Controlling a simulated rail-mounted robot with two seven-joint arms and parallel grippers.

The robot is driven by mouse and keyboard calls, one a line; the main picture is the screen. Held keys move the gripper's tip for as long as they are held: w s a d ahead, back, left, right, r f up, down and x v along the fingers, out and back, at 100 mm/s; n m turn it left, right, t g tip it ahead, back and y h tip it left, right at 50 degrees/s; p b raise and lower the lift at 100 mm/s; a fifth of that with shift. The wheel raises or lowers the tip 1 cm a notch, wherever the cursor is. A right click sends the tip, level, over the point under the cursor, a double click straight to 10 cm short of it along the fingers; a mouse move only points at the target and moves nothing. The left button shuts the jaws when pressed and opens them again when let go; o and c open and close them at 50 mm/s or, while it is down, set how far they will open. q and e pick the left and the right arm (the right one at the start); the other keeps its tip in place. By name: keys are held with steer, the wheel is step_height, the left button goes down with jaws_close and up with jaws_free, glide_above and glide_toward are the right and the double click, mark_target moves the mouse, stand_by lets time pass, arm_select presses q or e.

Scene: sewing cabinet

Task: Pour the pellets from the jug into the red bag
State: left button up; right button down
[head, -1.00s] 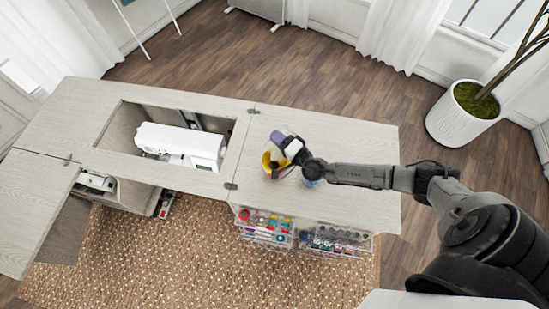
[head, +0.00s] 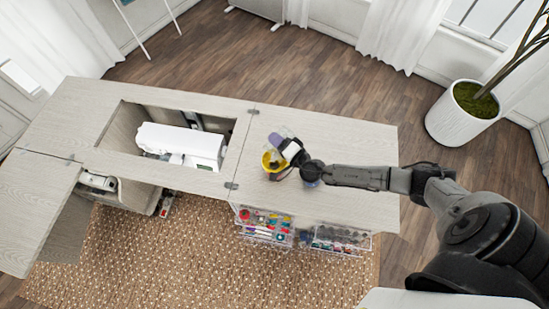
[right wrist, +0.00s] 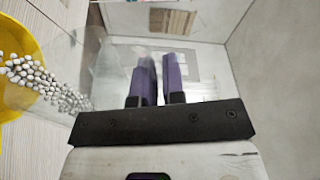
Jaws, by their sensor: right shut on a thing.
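My right gripper (head: 291,152) is over the right part of the cabinet top, beside a yellow round container (head: 268,163). In the right wrist view its purple-padded fingers (right wrist: 160,82) are shut on a clear, see-through jug (right wrist: 110,62). The grip point itself is hard to make out. White pellets (right wrist: 40,82) lie in a slanting band at the left of that view, stretching toward the yellow container (right wrist: 12,98). I cannot tell which pellets are inside the jug and which are past its rim. I see no clearly red bag. My left gripper is out of view.
A white sewing machine (head: 180,143) sits in the cabinet well to the left. A bluish object (head: 311,183) is partly hidden under my right arm. Clear drawers of sewing supplies (head: 265,222) hang at the front edge. The cabinet top (head: 355,150) is bare at right.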

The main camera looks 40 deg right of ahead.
steer(key=shift+a, duration=0.2)
steer(key=shift+a+n+p, duration=0.35)
steer(key=shift+n+p, duration=0.15)
steer(key=shift+p, duration=0.15)
stand_by(0.5)
